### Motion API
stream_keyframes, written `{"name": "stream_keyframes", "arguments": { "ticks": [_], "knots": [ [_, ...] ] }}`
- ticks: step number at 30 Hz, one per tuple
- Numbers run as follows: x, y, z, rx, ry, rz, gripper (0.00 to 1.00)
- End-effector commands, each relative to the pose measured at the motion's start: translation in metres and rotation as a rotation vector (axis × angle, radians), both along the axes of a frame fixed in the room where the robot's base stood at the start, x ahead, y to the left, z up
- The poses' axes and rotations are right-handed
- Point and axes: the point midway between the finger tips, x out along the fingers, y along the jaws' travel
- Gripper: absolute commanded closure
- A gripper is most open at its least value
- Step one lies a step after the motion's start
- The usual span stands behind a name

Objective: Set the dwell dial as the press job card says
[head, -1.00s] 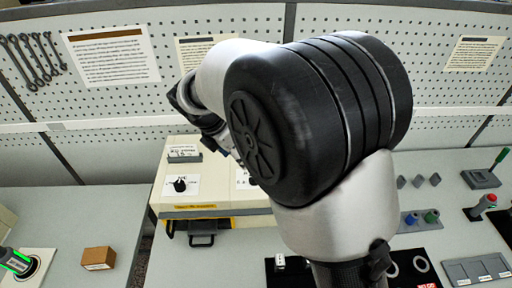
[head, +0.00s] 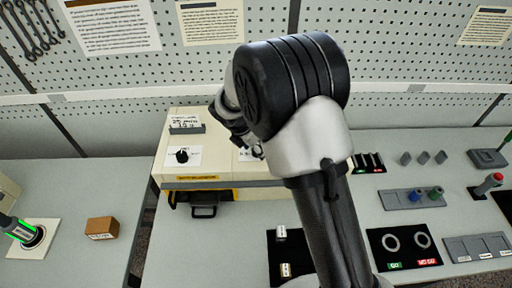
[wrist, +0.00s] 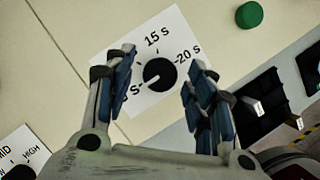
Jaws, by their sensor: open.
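In the wrist view, a round black dial (wrist: 160,73) sits on a white plate marked 15 s, 20 s and a third seconds label partly hidden by a finger. Its white pointer mark faces lower left, toward that partly hidden label. My gripper (wrist: 158,64) is open, with one blue-padded finger on each side of the dial in the picture; I cannot tell whether they touch it. In the head view, my arm hides most of this dial's plate (head: 243,154). A small card (head: 185,123) stands on the cream press box (head: 215,126); its text is too small to read surely.
Another dial (head: 182,156) sits to the left on the box; in the wrist view its plate (wrist: 20,150) reads MID and HIGH. A green button (wrist: 250,15) is at upper right. Printed sheets (head: 110,22) hang on the pegboard. A brown block (head: 102,228) lies on the left bench.

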Motion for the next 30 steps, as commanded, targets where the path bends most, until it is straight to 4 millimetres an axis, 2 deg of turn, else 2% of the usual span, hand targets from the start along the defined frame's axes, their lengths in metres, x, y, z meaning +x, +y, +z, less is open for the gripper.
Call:
{"name": "stream_keyframes", "arguments": {
  "ticks": [9, 27, 30],
  "knots": [
    [0.0008, -0.0010, -0.0025, 0.000, 0.000, 0.000, 0.50],
    [0.0005, -0.0008, -0.0023, -0.001, 0.001, 0.000, 0.90],
    [0.0005, -0.0008, -0.0023, -0.001, 0.001, 0.000, 0.93]
  ]
}}
